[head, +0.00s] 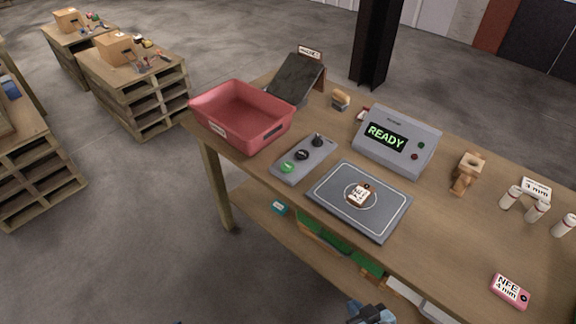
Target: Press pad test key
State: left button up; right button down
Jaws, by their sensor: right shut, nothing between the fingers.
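A grey flat pad (388,222) with white outline marks lies on the table, and a small white-topped labelled piece (359,195) sits in its ring. Left of the pad is a grey key panel (313,163) with a green key (287,167), a dark key (302,155) and a black key (318,140); their labels are too small to read. Behind the pad stands a grey console (404,163) with a lit READY display (386,138). My right gripper (374,313) is shut and empty at the bottom edge, off the table's front, apart from the keys. My left gripper is out of view.
A red bin (222,133) and a dark sloped chute (296,78) stand at the table's left end. The front right tabletop is mostly clear.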

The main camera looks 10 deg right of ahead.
aim_at(286, 167)
jog(key=i+j+z, duration=0.1)
jog(key=z, duration=0.25)
jog(key=j+z, duration=0.1)
jog(key=z, duration=0.25)
jog(key=i+j+z, duration=0.1)
jog(key=z, duration=0.2)
jog(key=i+j+z, duration=0.15)
jog(key=j+z, duration=0.15)
jog(key=j, duration=0.2)
jog(key=j+z, duration=0.25)
jog(key=j, duration=0.25)
jog(key=i+j, duration=0.1)
jog(key=j, duration=0.6)
jog(key=i+j+z, duration=0.1)
jog(key=j, duration=1.25)
jog(key=i+z, duration=0.05)
jog(key=i, duration=0.05)
